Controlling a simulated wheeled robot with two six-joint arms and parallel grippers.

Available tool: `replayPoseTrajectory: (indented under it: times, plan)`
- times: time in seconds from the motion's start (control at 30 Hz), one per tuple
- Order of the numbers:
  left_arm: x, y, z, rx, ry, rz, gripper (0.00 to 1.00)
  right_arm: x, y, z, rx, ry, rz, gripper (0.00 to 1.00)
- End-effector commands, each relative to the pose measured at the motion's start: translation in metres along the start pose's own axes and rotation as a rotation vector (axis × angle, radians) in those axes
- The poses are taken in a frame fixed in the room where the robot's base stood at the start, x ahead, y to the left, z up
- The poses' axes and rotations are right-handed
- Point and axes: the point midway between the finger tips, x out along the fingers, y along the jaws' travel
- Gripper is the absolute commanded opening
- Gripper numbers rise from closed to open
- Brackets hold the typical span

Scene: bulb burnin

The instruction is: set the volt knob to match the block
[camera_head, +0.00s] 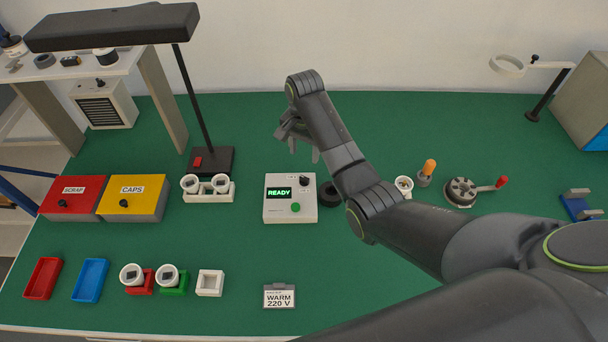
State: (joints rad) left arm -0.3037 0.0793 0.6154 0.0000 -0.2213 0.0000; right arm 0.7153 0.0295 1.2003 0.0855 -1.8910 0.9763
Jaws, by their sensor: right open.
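A white box (275,216) stands in the middle of the table with a lit READY display (279,193) and a green button (295,207). A small dark knob (304,181) sits on its upper right part; its setting is too small to read. The block (279,297) at the front reads WARM 220 V. My right gripper (304,154) is open and empty, fingers downward, above and behind the white box, apart from the knob. My left gripper is not in view.
A white holder (208,197) with round white parts stands left of the box, near the lamp base (211,161). A dark round thing (329,194) sits right of the box, partly behind my right arm. Red SCRAP (72,210) and yellow CAPS (133,210) boxes stand far left. The front centre is mostly clear.

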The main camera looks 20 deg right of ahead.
Motion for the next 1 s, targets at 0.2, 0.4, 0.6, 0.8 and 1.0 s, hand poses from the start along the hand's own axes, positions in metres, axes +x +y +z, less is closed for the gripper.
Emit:
replayPoseTrajectory:
  times: [0.2,0.4,0.6,0.8,1.0]
  plan:
    - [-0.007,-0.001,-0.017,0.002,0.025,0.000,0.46,0.047,0.001,0.001,-0.002,-0.004,0.004,0.49]
    - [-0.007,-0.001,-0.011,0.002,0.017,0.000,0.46,0.082,0.001,0.001,-0.001,-0.002,0.002,0.49]
    - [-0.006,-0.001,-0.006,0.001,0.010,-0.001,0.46,0.101,0.000,0.001,-0.001,-0.001,0.001,0.49]
    - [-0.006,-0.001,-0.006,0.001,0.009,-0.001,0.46,0.107,0.000,0.000,-0.002,0.000,-0.001,0.49]
    - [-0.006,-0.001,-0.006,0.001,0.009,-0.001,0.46,0.107,0.000,0.000,-0.002,0.000,-0.001,0.49]
